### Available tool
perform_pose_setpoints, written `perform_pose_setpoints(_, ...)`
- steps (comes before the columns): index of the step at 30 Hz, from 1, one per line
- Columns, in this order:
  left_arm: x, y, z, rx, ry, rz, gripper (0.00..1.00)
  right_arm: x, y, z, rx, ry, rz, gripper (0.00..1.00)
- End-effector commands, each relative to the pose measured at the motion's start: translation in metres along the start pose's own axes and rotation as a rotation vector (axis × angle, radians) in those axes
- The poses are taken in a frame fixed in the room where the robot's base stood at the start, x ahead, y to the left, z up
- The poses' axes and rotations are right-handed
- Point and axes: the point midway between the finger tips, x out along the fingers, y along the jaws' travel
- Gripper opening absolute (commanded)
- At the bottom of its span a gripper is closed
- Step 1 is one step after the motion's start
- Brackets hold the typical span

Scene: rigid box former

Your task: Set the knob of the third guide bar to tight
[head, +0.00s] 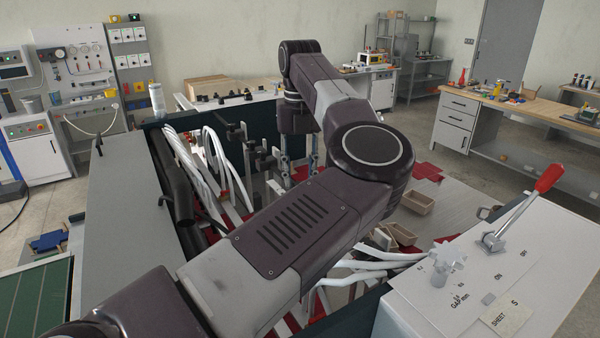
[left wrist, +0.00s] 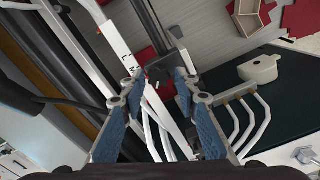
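In the left wrist view a black knob (left wrist: 160,68) sits on a pale guide bar (left wrist: 122,48) that carries small dark marks, too small to read. My left gripper (left wrist: 158,88) is open, with its blue-padded fingers on either side of the knob; I cannot tell whether they touch it. In the head view my left gripper (head: 298,160) points down behind my own arm and is partly hidden. Black clamp parts (head: 250,148) stand on the bars left of it. I cannot tell which bar is the third. My right gripper is not in view.
White curved tubes (head: 208,160) and a dark roller (head: 172,185) lie left of the bars. A white panel (head: 540,255) with a red-handled lever (head: 520,205) and a pale knob (head: 440,262) stands at front right. Small tan trays (head: 417,203) lie on the grey surface beyond.

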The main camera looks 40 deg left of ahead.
Motion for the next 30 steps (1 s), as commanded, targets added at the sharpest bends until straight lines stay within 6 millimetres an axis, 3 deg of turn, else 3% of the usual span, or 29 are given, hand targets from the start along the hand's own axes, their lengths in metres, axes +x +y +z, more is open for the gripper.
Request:
perform_pose_setpoints(11, 0.0091, 0.0003, -0.0001, -0.001, 0.0, 0.0, 0.29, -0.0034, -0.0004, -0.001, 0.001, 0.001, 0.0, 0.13)
perform_pose_setpoints(19, 0.0088, 0.0005, -0.0001, -0.002, 0.0, 0.0, 0.01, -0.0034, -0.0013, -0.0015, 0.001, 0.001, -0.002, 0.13)
perform_pose_setpoints(30, 0.0107, 0.0005, 0.0, 0.052, 0.0, 0.0, 0.0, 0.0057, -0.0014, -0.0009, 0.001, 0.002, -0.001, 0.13)
